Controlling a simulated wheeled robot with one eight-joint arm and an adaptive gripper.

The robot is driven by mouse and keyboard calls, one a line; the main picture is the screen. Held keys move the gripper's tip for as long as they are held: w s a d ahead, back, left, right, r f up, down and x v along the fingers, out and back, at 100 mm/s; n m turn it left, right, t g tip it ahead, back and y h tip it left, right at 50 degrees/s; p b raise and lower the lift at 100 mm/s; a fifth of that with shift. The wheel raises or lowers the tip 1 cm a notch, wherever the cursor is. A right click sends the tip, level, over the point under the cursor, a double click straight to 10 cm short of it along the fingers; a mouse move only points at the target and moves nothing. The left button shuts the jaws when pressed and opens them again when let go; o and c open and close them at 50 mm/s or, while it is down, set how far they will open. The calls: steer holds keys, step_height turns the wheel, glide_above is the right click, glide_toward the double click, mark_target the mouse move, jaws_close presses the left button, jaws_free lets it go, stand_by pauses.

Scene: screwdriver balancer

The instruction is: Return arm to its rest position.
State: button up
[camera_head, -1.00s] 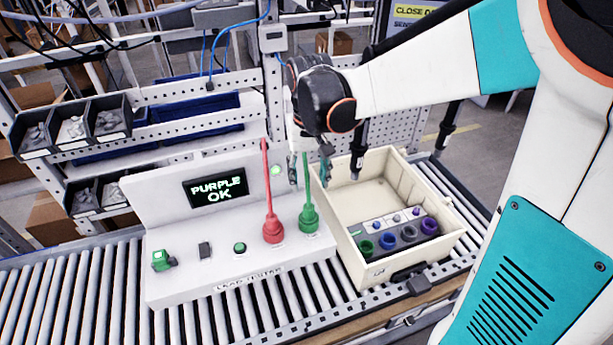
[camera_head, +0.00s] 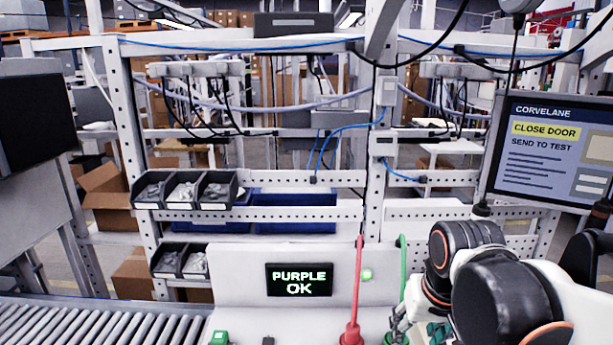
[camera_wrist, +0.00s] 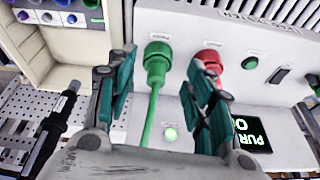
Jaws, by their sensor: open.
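My gripper shows in the wrist view (camera_wrist: 163,85) with its two teal-padded fingers spread apart and nothing gripped. The green plug (camera_wrist: 157,62) with its green lead appears between the fingers in that view, apart from them. In the head view my arm is folded at the lower right, and only part of my gripper (camera_head: 402,325) shows low beside the green lead (camera_head: 403,262).
The red plug (camera_head: 351,334) stands on the tester. A cream bin (camera_wrist: 97,55) with a coloured-socket unit shows in the wrist view. A monitor (camera_head: 548,150) reading "CLOSE DOOR, SEND TO TEST" hangs at right. Parts trays (camera_head: 185,190) sit on the rack. The roller conveyor (camera_head: 90,325) is clear at left.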

steer(key=s+f+n+t+b, duration=0.1)
steer(key=s+f+t+b, duration=0.2)
steer(key=s+f+b, duration=0.4)
step_height(320, 180, down, 3)
steer(key=shift+s+t+b, duration=0.25)
steer(key=shift+t+b, duration=0.15)
steer(key=shift+b, duration=0.8)
